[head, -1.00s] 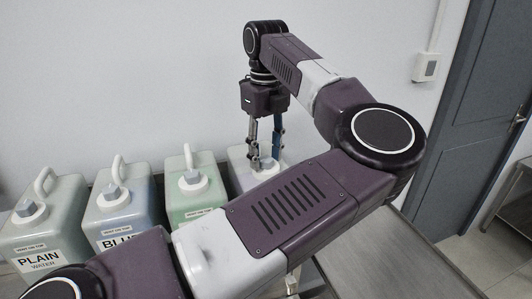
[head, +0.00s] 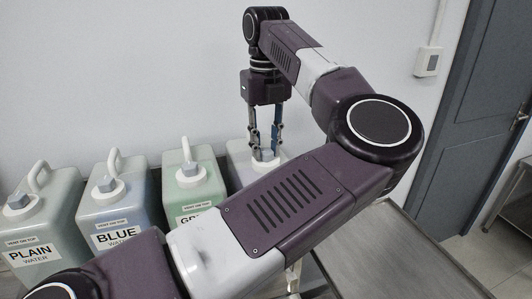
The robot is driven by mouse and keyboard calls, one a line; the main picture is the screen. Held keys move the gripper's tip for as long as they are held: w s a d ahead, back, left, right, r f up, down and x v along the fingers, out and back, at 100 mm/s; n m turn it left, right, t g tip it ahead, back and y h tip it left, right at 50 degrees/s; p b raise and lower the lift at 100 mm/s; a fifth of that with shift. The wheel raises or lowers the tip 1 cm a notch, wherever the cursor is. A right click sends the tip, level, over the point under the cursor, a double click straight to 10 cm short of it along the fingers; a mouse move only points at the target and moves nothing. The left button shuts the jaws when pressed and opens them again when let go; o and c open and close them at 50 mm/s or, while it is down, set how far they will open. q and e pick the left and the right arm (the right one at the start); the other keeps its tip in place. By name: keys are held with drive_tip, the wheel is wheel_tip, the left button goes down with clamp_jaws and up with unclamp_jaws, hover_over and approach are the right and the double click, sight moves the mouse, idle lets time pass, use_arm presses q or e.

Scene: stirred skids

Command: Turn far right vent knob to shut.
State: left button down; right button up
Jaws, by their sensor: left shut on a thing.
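The far right jug (head: 238,167) is pale and stands at the end of a row against the wall, its lower part and any label hidden behind my left arm. Its grey vent knob (head: 265,155) is on top. My left gripper (head: 266,150) points straight down over this jug, with its two fingers on either side of the knob, shut on it. The exact angle of the knob is too small to tell. My right gripper is not in view.
To the left stand a green-tinted jug (head: 190,188), a blue-water jug (head: 113,210) and a plain-water jug (head: 38,222), each with a handle and a grey knob. A bare metal tabletop (head: 375,255) lies at right, near a grey door (head: 465,140).

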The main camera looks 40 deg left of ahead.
use_arm(q)
drive_tip(key=m+b, duration=0.3)
drive_tip(key=m, duration=0.1)
drive_tip(key=shift+f+m, duration=0.15)
drive_tip(key=shift+m, duration=0.15)
drive_tip(key=m+b, duration=0.3)
drive_tip(key=m, duration=0.2)
drive_tip(key=shift+m, duration=0.3)
drive_tip(key=m+b, duration=0.2)
drive_tip(key=m, duration=0.2)
drive_tip(key=c, duration=2.7)
unclamp_jaws()
drive_tip(key=m+b, duration=0.1)
drive_tip(key=m, duration=0.4)
drive_tip(key=shift+r+b, duration=0.2)
drive_tip(key=shift+b, duration=0.2)
drive_tip(key=shift+c, duration=0.2)
drive_tip(key=o, duration=1.1)
drive_tip(key=shift+o, duration=0.2)
drive_tip(key=shift+r, duration=3.75)
